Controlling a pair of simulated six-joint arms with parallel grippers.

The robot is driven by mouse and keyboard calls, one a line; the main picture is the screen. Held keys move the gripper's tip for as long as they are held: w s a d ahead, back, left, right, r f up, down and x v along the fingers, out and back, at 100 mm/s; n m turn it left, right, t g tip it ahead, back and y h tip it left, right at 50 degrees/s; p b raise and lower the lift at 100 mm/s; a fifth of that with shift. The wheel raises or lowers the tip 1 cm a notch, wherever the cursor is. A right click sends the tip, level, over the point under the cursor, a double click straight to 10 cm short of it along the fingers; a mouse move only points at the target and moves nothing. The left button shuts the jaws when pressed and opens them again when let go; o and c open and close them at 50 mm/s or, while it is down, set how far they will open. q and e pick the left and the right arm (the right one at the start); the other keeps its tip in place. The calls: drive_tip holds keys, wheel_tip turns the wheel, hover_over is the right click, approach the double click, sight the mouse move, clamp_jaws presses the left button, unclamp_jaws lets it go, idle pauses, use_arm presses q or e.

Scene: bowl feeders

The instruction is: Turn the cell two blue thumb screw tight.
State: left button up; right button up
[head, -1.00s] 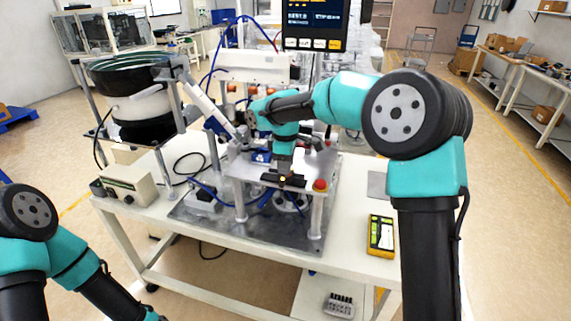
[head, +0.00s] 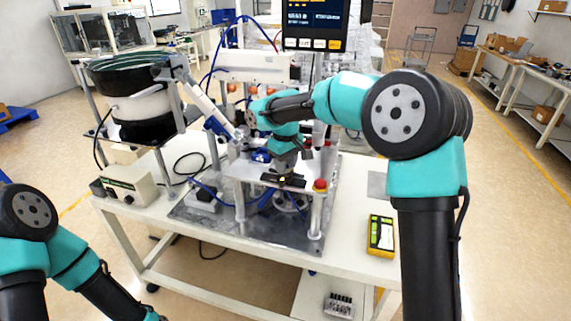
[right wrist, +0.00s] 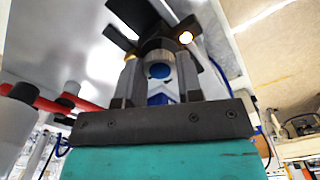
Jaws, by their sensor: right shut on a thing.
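My right gripper (head: 284,180) is at the small raised metal plate at the front of the feeder station in the head view. In the right wrist view its two dark fingers (right wrist: 160,75) stand on either side of a round part with a blue face, the blue thumb screw (right wrist: 159,71). The gripper is shut on it. A knurled grey ring shows just behind the blue face. In the head view my wrist and gripper hide the screw. My left arm is at the lower left, and its gripper is out of the frame.
A bowl feeder (head: 135,95) stands at the left of the station, with a control box (head: 138,184) in front of it. A red button (head: 320,185) is close to the right of my gripper. A yellow handheld meter (head: 381,236) lies on the bench at the right.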

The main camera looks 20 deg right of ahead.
drive_tip(key=shift+m, duration=0.3)
drive_tip(key=o, duration=0.9)
wheel_tip(320, 180, up, 18)
drive_tip(key=shift+f, duration=0.25)
idle(0.4)
